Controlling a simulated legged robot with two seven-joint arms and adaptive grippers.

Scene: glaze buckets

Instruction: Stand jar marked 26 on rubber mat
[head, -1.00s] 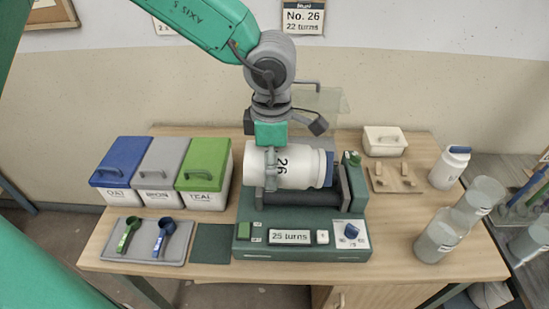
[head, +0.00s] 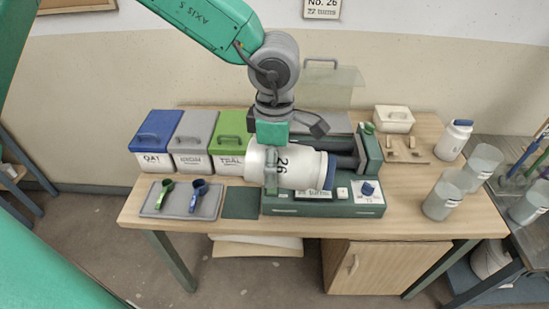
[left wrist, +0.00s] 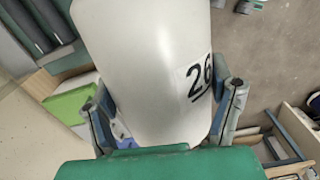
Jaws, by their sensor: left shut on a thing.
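The white jar marked 26 (head: 303,169) lies on its side in the air, its blue lid pointing right, over the front part of the green roller machine. My left gripper (head: 271,178) is shut around the jar's body from above. In the left wrist view the jar (left wrist: 150,75) fills the middle, with the 26 label facing the camera and the left gripper's fingers (left wrist: 165,112) on both sides. A dark green square mat (head: 240,204), which looks like the rubber mat, lies bare on the table left of the machine. My right gripper is not in view.
A grey tray (head: 160,209) with two scoops lies left of the mat. Blue, grey and green lidded bins (head: 155,132) stand behind. The roller machine (head: 371,150) has a raised clear guard. A smaller white jar (head: 453,140) and clear containers (head: 440,203) stand at right.

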